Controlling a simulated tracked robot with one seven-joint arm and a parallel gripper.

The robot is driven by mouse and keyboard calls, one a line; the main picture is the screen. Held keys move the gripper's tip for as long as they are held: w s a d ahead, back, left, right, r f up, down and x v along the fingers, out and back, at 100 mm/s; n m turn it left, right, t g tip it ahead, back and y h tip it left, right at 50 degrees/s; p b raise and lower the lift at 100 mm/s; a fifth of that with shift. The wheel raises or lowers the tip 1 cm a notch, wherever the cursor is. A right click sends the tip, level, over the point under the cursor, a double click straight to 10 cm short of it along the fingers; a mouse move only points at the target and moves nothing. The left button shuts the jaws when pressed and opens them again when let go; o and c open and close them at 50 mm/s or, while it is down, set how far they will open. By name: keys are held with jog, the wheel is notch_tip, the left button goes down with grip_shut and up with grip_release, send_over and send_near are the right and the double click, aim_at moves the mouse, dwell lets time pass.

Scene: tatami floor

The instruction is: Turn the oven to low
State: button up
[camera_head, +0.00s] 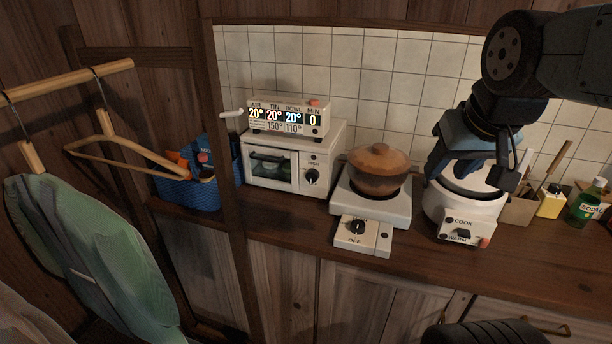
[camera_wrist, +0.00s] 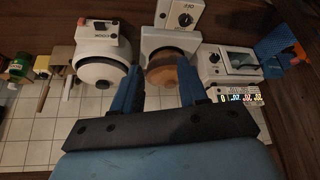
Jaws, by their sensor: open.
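The oven (camera_head: 271,168) is a small white box with a dark window, left of centre on the counter in the head view. Its black knob (camera_head: 312,176) is on the right of its front; the small lettering above it is too small to read surely. In the wrist view the oven (camera_wrist: 228,62) appears upside down at the upper right, with its knob (camera_wrist: 214,58) beside the window. My gripper (camera_wrist: 159,64) is open and empty. In the head view my gripper (camera_head: 470,176) hangs over the rice cooker, well right of the oven and apart from it.
A display box (camera_head: 290,117) sits on the oven. A hot plate (camera_head: 390,208) with a lidded brown pot (camera_head: 378,169) stands between oven and rice cooker (camera_head: 462,211). A blue basket (camera_head: 188,194) and wooden post (camera_head: 225,200) are left of the oven. Bottles (camera_head: 583,207) stand far right.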

jog(key=o, duration=0.3)
jog(key=shift+w+f, duration=0.1)
jog(key=shift+o, duration=0.7)
jog(key=shift+w+f+n+g, duration=0.2)
jog(key=shift+f+n+g, duration=0.1)
jog(key=shift+n, duration=0.2)
jog(key=shift+o, duration=0.2)
jog(key=w+f+n+g+h, duration=0.3)
jog(key=w+f+n+h, duration=0.1)
jog(key=n, duration=0.4)
notch_tip(320, 180, down, 2)
jog(key=shift+w+d+f+n+g+h, duration=0.25)
jog(key=shift+w+d+n, duration=0.2)
jog(key=shift+w, duration=0.4)
jog(key=n+t+h, duration=0.4)
jog(key=n+t, duration=1.1)
jog(key=n, duration=1.7)
send_near(311, 178)
jog(key=shift+g, duration=0.25)
jog(key=x, duration=0.8)
jog(key=shift+w+r, duration=0.1)
jog(key=shift+r, duration=0.05)
